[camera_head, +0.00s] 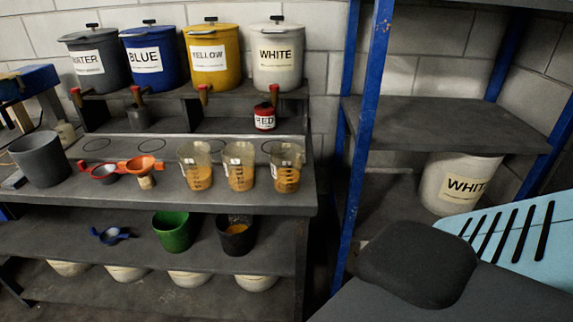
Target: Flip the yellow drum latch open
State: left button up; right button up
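The yellow drum (231,48), labelled YELLOW, stands on the raised back shelf between the blue drum (134,74) and the white drum (297,77). Its lid, with a dark handle, is on. A small reddish lever or tap (203,94) sits at its lower front, over the shelf edge; it looks roughly upright, but it is too small to tell whether it is open or shut. Neither of my grippers is in view, and nothing touches the drum.
Several cups with orange contents, including one clear cup (239,176), stand on the bench (130,192) below the drums. A grey bucket (39,160) and red-handled scoops (140,164) are at left. A blue-posted rack (364,120) stands right of the bench.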

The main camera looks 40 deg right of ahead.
aim_at(210, 19)
jog(key=i+l+z, duration=0.15)
jog(key=i+z, duration=0.2)
jog(key=i+l+z, duration=0.1)
jog(key=i+z, duration=0.55)
jog(key=k+l, duration=0.05)
jog(key=k, duration=0.05)
